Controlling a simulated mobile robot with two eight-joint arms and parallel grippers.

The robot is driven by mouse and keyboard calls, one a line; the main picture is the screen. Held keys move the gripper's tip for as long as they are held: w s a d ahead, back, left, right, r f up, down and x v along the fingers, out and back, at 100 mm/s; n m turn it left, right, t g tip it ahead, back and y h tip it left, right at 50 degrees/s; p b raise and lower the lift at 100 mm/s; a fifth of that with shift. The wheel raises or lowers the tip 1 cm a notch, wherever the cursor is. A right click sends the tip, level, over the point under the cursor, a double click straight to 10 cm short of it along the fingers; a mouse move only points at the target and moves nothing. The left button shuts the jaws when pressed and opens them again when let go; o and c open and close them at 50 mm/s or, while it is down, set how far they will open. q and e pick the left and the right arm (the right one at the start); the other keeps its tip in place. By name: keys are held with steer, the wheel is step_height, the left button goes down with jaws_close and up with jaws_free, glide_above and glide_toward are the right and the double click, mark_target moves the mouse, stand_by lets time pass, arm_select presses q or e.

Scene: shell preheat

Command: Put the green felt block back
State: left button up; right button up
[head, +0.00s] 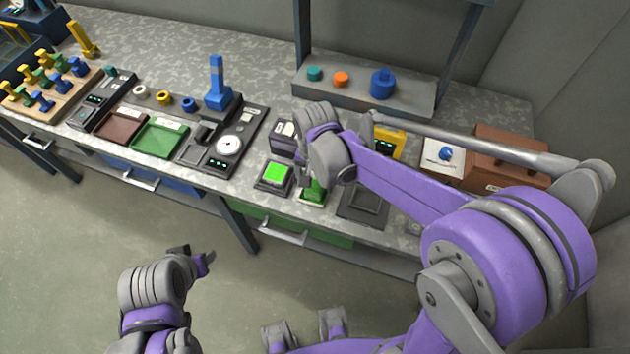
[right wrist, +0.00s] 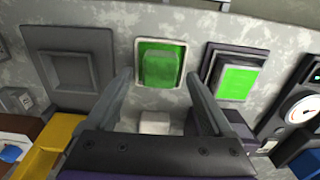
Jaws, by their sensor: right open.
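The green felt block (head: 314,188) sits on a small green-floored square with a pale rim (right wrist: 181,92) on the bench. It also shows in the right wrist view (right wrist: 160,68), upright inside that rim. My right gripper (right wrist: 158,76) is open, its two fingers to either side of the block's near end. The block is beyond or level with the tips; contact is not visible. In the head view my right wrist covers most of this gripper. My left gripper (head: 192,257) hangs low over the floor, away from the bench; its jaws are unclear.
A dark box with a lit green panel (head: 274,176) stands left of the block. An empty dark square tray (head: 362,206) lies to its right. A yellow device (head: 389,142) and a dark box (head: 283,137) stand behind. A raised shelf (head: 345,92) is at the back.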

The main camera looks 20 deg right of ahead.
mark_target(315, 186)
step_height(315, 186, up, 11)
steer(key=s+d+f+n+t, duration=0.2)
steer(key=s+d+n, duration=0.1)
steer(key=s, duration=0.4)
steer(key=s+d+f+n+t, duration=0.3)
steer(key=s, duration=0.4)
steer(key=shift+d+n+p, duration=0.3)
steer(key=shift+n+p, duration=0.1)
steer(key=shift+p, duration=0.05)
